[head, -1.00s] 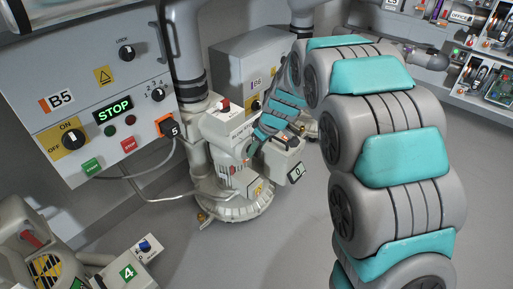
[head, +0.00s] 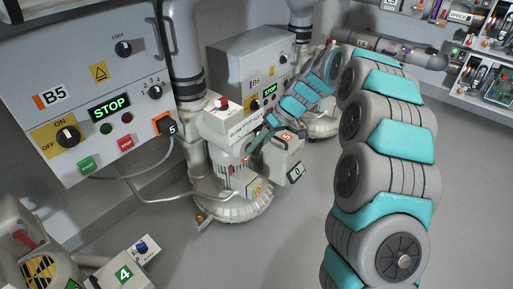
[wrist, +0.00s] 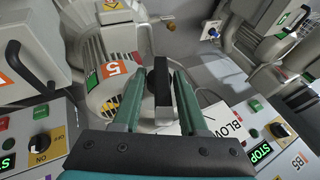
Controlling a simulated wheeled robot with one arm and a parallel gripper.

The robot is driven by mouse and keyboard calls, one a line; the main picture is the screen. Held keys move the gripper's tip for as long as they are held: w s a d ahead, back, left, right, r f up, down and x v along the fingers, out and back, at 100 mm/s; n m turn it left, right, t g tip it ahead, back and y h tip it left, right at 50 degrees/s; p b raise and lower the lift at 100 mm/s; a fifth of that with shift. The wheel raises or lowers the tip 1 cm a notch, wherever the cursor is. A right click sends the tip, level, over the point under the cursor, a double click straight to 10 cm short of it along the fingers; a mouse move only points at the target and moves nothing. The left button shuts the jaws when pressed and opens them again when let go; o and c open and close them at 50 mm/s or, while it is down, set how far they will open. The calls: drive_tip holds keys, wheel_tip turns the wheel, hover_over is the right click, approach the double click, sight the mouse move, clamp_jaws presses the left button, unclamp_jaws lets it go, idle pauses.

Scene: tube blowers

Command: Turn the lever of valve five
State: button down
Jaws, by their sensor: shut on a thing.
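My gripper (head: 252,146) is at the unit's side, beside the valve box. In the wrist view, my gripper (wrist: 156,80) has its two teal fingers on either side of a dark lever (wrist: 161,85) and is shut on it. The lever stands lengthwise between the fingers. In the head view the lever is hidden by my gripper and too small to make out.
The B5 cabinet (head: 75,70) shows STOP, with an orange plug five (head: 165,125) and cable. The B6 cabinet (head: 235,65) stands behind. A valve box labelled four (head: 123,272) is at the lower left. The floor at the right (head: 470,210) is clear.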

drive_tip(key=shift+w+d+f+m+g+y, duration=0.1)
drive_tip(key=shift+f+m+g+y, duration=0.1)
drive_tip(key=shift+g+y, duration=0.3)
drive_tip(key=shift+w+d+f+m+g+y, duration=0.1)
drive_tip(key=shift+m+g+y, duration=0.1)
drive_tip(key=shift+g+y, duration=0.3)
drive_tip(key=shift+a, duration=0.1)
idle(0.9)
drive_tip(key=c, duration=0.8)
unclamp_jaws()
drive_tip(key=shift+r, duration=0.1)
drive_tip(key=v, duration=0.7)
drive_tip(key=shift+w+d+r, duration=0.2)
drive_tip(key=shift+d, duration=0.1)
